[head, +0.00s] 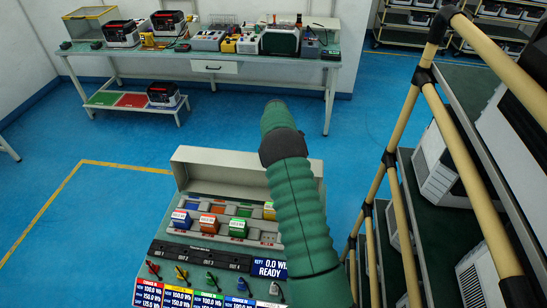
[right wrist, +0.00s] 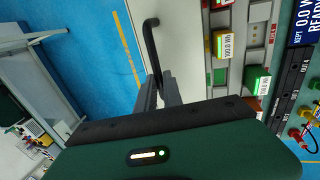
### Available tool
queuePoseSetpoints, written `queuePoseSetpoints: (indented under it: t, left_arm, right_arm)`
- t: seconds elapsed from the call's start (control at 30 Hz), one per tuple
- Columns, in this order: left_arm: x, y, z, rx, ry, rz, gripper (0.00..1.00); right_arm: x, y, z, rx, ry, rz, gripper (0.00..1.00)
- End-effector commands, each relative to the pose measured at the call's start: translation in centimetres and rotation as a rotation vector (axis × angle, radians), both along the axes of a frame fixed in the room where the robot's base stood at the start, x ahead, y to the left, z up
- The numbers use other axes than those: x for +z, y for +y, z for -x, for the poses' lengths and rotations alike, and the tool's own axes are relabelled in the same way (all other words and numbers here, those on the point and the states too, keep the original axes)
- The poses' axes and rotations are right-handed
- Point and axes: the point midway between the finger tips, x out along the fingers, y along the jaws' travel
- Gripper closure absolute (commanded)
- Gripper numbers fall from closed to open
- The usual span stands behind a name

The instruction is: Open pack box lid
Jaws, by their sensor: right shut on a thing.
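The pack box lid (head: 240,168) is a pale beige panel along the far side of the test bench unit. In the right wrist view the lid (right wrist: 185,45) fills the upper middle, with a black bar handle (right wrist: 151,42) on it. My right gripper (right wrist: 160,82) is shut on this handle, its dark fingers around its near end. In the head view my green arm covers the right part of the lid and hides the gripper and handle. I cannot tell the lid's exact angle. My left gripper is in neither view.
Coloured packs sit in a grey rack (head: 254,238) before the lid, with a black strip and a display (head: 268,268). Coloured leads lie nearer. A pipe-framed shelf (head: 405,120) stands close on the right. A workbench (head: 215,58) is at the back. Blue floor at left is free.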

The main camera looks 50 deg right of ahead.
Motion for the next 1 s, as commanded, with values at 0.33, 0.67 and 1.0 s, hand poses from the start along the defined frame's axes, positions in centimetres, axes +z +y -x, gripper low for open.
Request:
queuePoseSetpoints:
  t: [0.33,0.67,1.0]
  left_arm:
    - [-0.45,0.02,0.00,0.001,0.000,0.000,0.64]
    - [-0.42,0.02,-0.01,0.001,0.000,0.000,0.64]
    - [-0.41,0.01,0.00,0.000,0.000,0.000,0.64]
  right_arm:
    - [-0.61,-0.13,0.34,0.000,0.011,-0.004,1.00]
    - [-0.67,-0.41,0.21,0.000,0.009,-0.004,1.00]
    - [-0.54,-0.41,0.15,0.000,0.006,-0.003,0.68]
